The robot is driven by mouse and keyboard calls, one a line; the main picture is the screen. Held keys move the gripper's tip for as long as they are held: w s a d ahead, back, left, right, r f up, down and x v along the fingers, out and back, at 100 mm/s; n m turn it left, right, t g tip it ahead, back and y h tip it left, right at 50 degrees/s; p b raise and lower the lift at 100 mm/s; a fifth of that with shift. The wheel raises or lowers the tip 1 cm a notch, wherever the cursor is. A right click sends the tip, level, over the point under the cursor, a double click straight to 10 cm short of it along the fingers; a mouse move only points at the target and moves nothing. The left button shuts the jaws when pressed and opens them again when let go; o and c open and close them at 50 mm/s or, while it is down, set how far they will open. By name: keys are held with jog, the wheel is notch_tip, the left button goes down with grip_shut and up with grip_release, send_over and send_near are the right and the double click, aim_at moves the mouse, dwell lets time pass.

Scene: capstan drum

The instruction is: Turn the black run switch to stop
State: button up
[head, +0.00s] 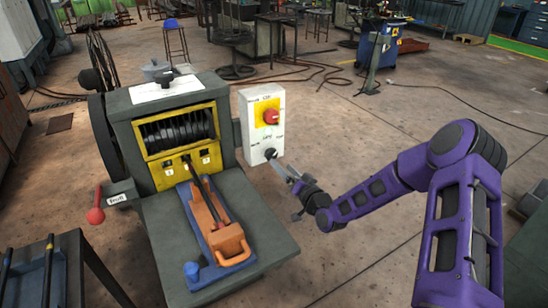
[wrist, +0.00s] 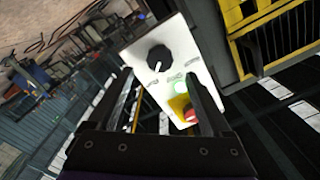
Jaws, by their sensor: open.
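The black run switch (head: 270,154) is a round knob low on the front of a white control box (head: 246,116), with small labels near it. In the wrist view the black knob (wrist: 158,58) shows upside down, with a white pointer mark toward the lower part of that picture; the labels there are too small to read. My gripper (head: 287,175) is just below and right of the knob in the head view. In the wrist view my gripper (wrist: 160,80) has its two fingers spread wide, with nothing between them. The knob lies beyond the fingertips, apart from them.
A red knob on a yellow plate (head: 270,105) is higher on the same box. Left of the box is the grey machine with a yellow-framed drum window (head: 150,142). A red-knobbed lever (head: 96,215) sticks out left. Floor right of the box is open.

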aim_at(273, 156)
jog(key=x, duration=0.6)
jog(key=shift+w+a, duration=0.25)
grip_shut()
